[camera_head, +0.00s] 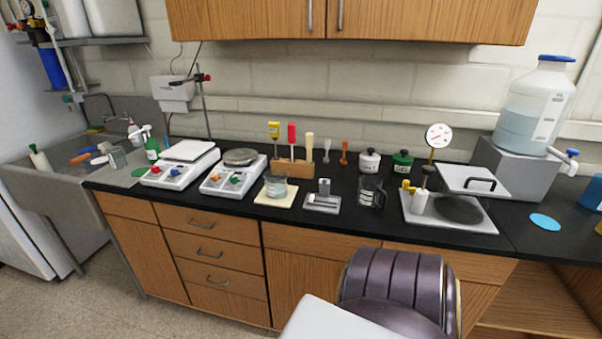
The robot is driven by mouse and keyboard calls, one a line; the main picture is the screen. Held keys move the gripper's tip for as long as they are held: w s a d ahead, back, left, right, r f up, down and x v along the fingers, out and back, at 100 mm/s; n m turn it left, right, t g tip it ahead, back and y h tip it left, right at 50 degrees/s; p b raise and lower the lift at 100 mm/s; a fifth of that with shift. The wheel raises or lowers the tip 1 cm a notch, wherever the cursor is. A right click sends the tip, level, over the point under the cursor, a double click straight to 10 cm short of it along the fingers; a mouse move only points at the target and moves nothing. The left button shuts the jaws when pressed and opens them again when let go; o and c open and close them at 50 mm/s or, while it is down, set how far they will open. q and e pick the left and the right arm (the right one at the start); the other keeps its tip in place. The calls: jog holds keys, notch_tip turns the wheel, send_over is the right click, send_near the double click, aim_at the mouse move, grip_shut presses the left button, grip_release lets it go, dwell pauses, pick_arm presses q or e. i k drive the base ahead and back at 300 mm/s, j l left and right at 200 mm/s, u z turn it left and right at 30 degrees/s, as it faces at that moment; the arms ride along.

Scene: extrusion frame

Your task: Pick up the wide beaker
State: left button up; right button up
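A wide, low glass beaker (276,187) with greyish contents stands upright on a cream square pad (267,201) on the black worktop. Neither of my grippers shows in the head view, so nothing of mine is seen touching the beaker.
Two balances (180,165) (232,172) stand left of the beaker. A small metal tray (322,203) and a glass jug (371,192) stand right. A wooden rack (292,167) holds tools behind. A dark, ribbed, chair-like thing (395,285) stands before the cabinets.

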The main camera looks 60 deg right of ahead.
aim_at(276, 179)
jog(key=z, duration=1.85)
